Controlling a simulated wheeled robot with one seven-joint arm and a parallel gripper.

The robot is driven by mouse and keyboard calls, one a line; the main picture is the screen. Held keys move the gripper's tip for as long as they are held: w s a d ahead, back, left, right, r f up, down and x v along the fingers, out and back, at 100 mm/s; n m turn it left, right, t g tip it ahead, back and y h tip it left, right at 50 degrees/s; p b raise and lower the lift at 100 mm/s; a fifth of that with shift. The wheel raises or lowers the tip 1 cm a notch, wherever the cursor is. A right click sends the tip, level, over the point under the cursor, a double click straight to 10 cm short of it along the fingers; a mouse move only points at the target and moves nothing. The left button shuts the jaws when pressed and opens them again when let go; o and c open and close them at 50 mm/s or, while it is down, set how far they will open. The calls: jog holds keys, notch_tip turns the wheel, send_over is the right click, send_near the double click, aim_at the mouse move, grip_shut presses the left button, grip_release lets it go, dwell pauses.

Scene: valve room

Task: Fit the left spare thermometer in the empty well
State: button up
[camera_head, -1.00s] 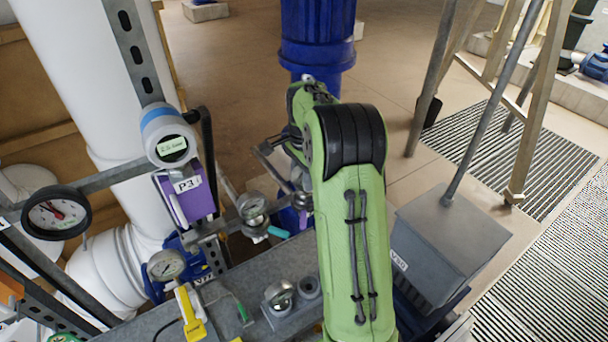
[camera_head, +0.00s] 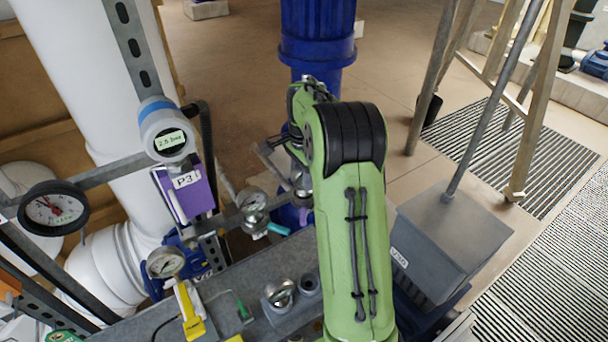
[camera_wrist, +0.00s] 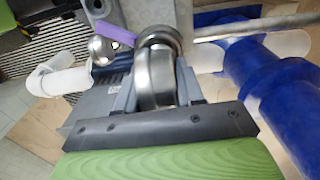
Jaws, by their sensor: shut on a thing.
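My gripper (camera_wrist: 157,92) is shut on a thermometer with a round silver metal head (camera_wrist: 157,75). In the head view the gripper is mostly hidden behind my green arm, near the blue vertical pipe; a metal part (camera_head: 302,182) shows beside the arm there. A grey holder block (camera_head: 285,318) on the bench carries another silver-headed thermometer (camera_head: 280,291) in its left place; its right place (camera_head: 310,284) looks empty. In the wrist view a shiny metal ball (camera_wrist: 102,50) and a purple tag (camera_wrist: 118,33) are just beyond the fingers. I cannot make out the empty well or the held stem.
A purple P3 box (camera_head: 186,193) and a dial gauge (camera_head: 54,209) are further left. A blue pipe (camera_wrist: 262,80) is close on the right in the wrist view. A grey box (camera_head: 450,235) stands right.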

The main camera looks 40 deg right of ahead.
jog(key=o, duration=1)
jog(key=shift+c, duration=0.2)
jog(key=shift+r, duration=0.1)
notch_tip(320, 180, up, 16)
jog(key=p, duration=0.2)
jog(key=shift+f+p, duration=0.2)
jog(key=shift+p, duration=0.2)
jog(key=shift+a, duration=0.1)
